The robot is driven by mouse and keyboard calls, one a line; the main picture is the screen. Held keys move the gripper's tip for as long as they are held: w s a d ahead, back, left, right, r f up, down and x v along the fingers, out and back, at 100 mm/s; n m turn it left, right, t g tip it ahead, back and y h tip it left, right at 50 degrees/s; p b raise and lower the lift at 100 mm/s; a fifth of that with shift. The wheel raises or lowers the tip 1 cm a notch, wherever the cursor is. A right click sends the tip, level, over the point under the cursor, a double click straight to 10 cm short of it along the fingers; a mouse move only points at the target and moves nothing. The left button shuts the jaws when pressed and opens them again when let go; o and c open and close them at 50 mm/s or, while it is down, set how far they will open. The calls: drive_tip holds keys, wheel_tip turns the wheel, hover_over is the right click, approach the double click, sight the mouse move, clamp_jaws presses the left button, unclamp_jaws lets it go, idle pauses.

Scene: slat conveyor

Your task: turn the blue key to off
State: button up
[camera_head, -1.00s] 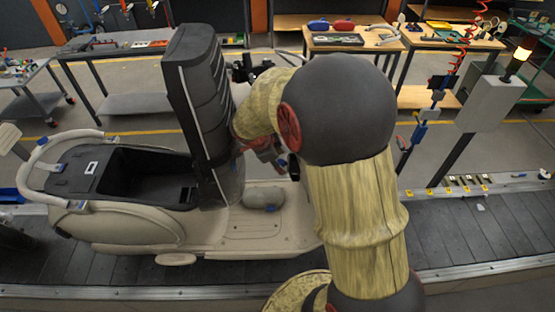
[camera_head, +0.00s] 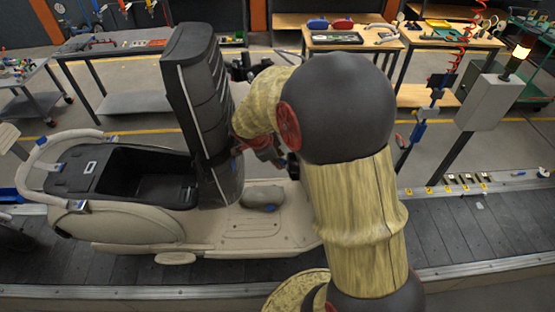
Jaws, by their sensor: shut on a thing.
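The cream scooter (camera_head: 280,235) stands on the slat conveyor, with its tall dark front panel (camera_head: 200,110) upright. My gripper (camera_head: 282,161) is low beside the right side of this panel, above the scooter's footboard, partly hidden behind my arm. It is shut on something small. The blue key cannot be made out now, as my gripper and arm cover that spot. How far the key is turned cannot be told.
The dark slat conveyor (camera_head: 455,240) runs across the front. Several yellow-marked parts (camera_head: 465,182) lie along its far edge at right. A grey control box (camera_head: 490,102) with a lit lamp stands beyond them. Workbenches (camera_head: 350,42) are behind.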

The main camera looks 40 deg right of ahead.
drive_tip(key=shift+c, duration=1)
